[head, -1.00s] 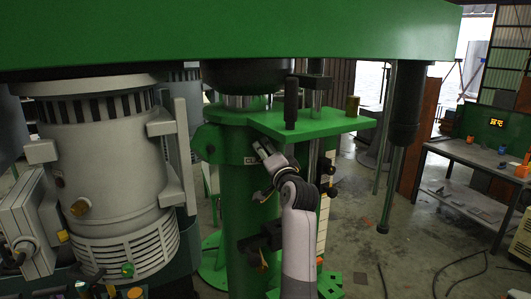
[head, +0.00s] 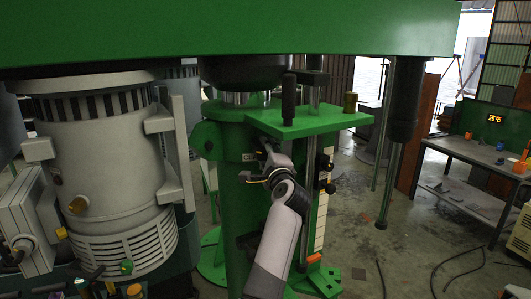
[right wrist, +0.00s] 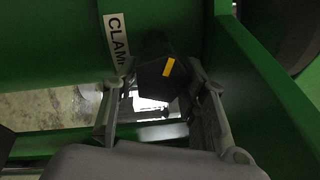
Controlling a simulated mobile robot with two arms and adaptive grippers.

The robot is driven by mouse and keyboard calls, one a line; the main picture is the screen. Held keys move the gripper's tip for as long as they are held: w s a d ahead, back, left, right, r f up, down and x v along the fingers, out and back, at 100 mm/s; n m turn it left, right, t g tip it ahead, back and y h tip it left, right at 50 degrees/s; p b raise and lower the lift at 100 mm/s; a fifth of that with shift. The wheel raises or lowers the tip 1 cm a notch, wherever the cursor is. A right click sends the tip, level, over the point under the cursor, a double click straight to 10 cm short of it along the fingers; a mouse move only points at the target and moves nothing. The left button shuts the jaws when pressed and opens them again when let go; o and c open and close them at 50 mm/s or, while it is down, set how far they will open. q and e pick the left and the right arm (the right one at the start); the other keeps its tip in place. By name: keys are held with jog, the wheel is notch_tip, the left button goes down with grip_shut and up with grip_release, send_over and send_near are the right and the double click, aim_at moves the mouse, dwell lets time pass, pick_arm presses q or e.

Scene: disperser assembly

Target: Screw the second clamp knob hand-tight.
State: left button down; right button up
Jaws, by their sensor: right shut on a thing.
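The clamp knob (right wrist: 155,78) is dark with an orange-yellow mark and shows between the fingers in the right wrist view. My right gripper (right wrist: 162,95) is shut on it, one finger on each side. In the head view my right gripper (head: 257,172) is at the front of the green column (head: 231,205), just below the clamp label (head: 249,157). The knob itself is hard to make out there. The label, reading "CLAM", also shows in the right wrist view (right wrist: 117,38). A second dark clamp part (head: 248,240) sits lower on the column, partly behind my forearm. My left gripper is out of view.
A green bracket plate (head: 310,123) juts out above my right gripper. A vertical rod and scale (head: 320,200) with black knobs stand to its right. A grey motor (head: 105,170) stands left. A workbench (head: 470,155) is far right.

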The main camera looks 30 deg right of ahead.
jog(key=shift+w+f+m, duration=0.1)
jog(key=shift+f+m, duration=0.3)
jog(key=shift+f, duration=0.25)
jog(key=o, duration=1.1)
jog(key=shift+r, duration=0.2)
jog(key=shift+o, duration=0.2)
jog(key=shift+r, duration=0.1)
jog(key=shift+r, duration=0.15)
